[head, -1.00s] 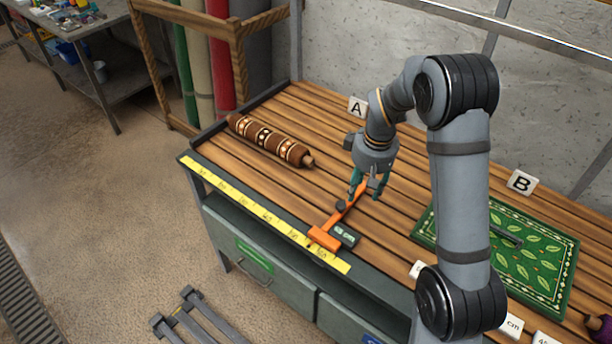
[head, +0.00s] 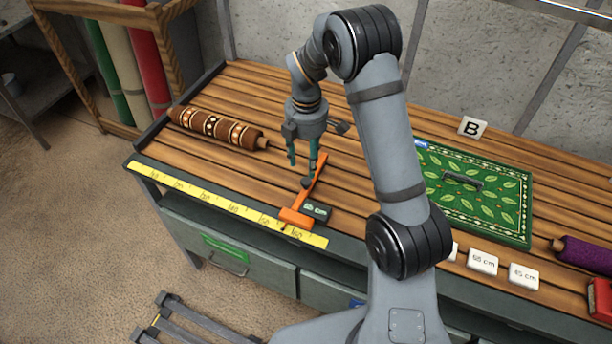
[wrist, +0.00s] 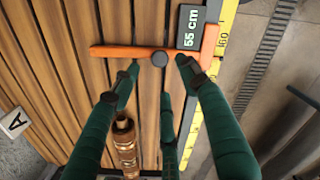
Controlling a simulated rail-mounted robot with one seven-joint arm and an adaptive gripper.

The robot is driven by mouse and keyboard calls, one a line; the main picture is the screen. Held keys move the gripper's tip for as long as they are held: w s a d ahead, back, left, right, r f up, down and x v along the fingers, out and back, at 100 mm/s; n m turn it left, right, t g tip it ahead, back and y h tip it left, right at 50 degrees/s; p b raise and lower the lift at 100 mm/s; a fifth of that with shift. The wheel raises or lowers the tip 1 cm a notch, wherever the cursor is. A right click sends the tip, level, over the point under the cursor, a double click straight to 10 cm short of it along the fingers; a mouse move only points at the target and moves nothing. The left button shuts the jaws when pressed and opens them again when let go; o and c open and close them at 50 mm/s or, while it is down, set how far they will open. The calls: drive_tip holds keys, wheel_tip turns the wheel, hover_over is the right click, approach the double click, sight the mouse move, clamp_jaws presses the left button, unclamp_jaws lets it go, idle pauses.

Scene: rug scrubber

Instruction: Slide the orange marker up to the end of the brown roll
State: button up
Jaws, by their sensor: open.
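The orange marker (head: 293,216) is T-shaped, with a dark round knob and a dark label. Its crossbar lies at the right part of the yellow ruler and its long arm points back across the slats. In the wrist view the marker (wrist: 125,52) shows "55 cm" on its label. The brown roll (head: 215,128), with cream patterned bands, lies to the left, apart from the marker; part of the roll (wrist: 126,145) shows between my fingers in the wrist view. My gripper (head: 302,167) is open and empty, close above the marker's knob (wrist: 159,59). Finger contact cannot be told.
The yellow ruler (head: 215,200) runs along the bench's front edge. The slats between the brown roll and the marker are clear.

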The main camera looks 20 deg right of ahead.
sight(306, 180)
wheel_tip(306, 180, down, 8)
drive_tip(key=shift+r+p, duration=0.1)
drive_tip(key=shift+p, duration=0.55)
drive_tip(key=shift+c, duration=0.8)
drive_tip(key=c, duration=0.8)
drive_tip(key=shift+w, duration=0.1)
